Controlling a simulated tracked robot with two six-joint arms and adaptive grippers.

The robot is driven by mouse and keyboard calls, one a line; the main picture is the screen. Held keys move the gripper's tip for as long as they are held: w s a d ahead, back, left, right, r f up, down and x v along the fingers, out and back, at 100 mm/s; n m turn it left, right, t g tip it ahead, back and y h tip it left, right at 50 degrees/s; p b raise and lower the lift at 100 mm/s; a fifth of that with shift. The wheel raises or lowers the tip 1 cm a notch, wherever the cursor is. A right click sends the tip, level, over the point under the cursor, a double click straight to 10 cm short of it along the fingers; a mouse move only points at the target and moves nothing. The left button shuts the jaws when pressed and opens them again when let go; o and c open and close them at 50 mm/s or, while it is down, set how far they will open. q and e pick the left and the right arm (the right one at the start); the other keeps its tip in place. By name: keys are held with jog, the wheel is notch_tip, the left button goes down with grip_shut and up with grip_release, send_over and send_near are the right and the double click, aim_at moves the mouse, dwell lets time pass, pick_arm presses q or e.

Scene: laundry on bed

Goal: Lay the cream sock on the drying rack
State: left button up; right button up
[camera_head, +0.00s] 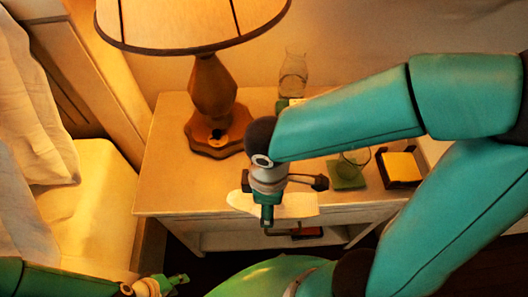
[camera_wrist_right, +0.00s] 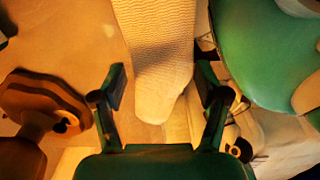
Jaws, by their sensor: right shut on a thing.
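The cream sock (camera_head: 300,205) hangs at my right gripper (camera_head: 266,212), over the front edge of the nightstand. My left gripper (camera_head: 172,284) is low at the bottom left of the head view, away from the sock. It is small and partly cut off, so its opening does not show clearly. I see no drying rack in either view.
The wooden nightstand (camera_head: 165,185) carries a lamp (camera_head: 212,95), a glass carafe (camera_head: 293,75), a tumbler (camera_head: 353,162) on a green coaster (camera_head: 346,181) and a dark tray (camera_head: 387,181) holding something yellow. The bed (camera_head: 95,215) is at left. The nightstand's front left is clear.

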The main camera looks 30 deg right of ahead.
jog(key=w+d, duration=0.2)
jog(key=w, duration=0.2)
jog(key=w+d+f, duration=0.1)
jog(key=w+d, duration=0.2)
jog(key=w, duration=0.1)
jog(key=w+d+p, duration=0.1)
jog(key=w+d, duration=0.2)
jog(key=w, duration=0.1)
jog(key=shift+w+d+f, duration=0.1)
jog(key=shift+w+f, duration=0.05)
jog(key=shift+w, duration=0.2)
notch_tip(320, 180, down, 5)
jog(key=shift+f+b, duration=0.2)
jog(key=shift+b, duration=0.1)
jog(key=shift+w+f, duration=0.2)
jog(key=shift+f, duration=0.15)
jog(key=o, duration=0.9)
